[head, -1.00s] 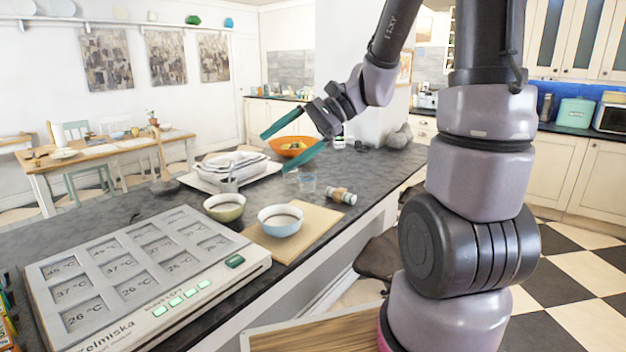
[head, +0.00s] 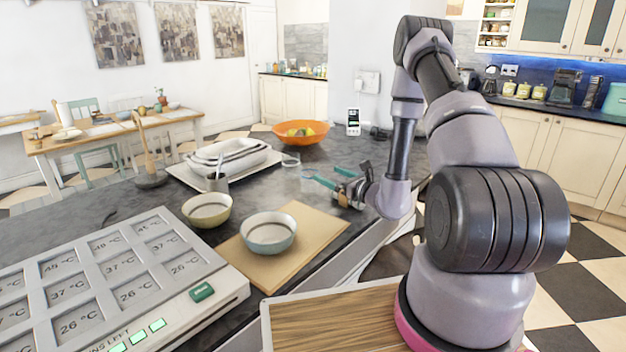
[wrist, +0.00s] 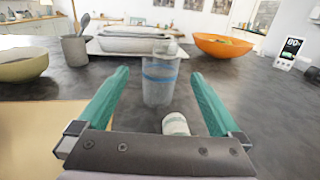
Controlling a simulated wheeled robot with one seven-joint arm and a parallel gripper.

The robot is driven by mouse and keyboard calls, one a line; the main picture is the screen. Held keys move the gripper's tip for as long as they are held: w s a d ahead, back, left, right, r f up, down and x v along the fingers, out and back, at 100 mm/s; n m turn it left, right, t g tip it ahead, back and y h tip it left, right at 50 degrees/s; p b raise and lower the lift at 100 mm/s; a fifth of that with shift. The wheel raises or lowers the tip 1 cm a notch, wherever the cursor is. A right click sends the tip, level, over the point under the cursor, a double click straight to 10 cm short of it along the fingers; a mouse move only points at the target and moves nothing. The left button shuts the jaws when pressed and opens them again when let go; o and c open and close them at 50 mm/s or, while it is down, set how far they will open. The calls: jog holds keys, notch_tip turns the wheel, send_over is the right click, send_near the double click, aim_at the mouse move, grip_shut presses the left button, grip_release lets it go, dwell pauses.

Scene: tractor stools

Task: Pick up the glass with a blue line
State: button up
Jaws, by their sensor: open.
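The clear glass with a blue line (wrist: 159,82) stands upright on the dark counter in the wrist view, ahead of my gripper and in line with the gap between the fingers. It shows faintly in the head view (head: 307,174), just left of the fingertips. My gripper (head: 333,177) is low over the counter, its green fingers spread apart and empty. In the wrist view the fingers (wrist: 157,75) frame the glass from left and right. I cannot tell how far the tips are from it.
A small white and green jar (wrist: 175,124) lies between the fingers, close to the palm. A second clear glass (head: 291,159) stands behind. An orange bowl (head: 301,132), white dishes (head: 229,157) and a grey cup (wrist: 75,49) are nearby.

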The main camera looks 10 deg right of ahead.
send_near(305, 164)
jog(key=shift+w+a+r, duration=0.25)
jog(key=shift+w+a, duration=0.45)
jog(key=shift+w, duration=0.15)
jog(key=x, duration=0.5)
jog(key=shift+d+f, duration=0.1)
jog(key=shift+f, duration=0.15)
grip_shut()
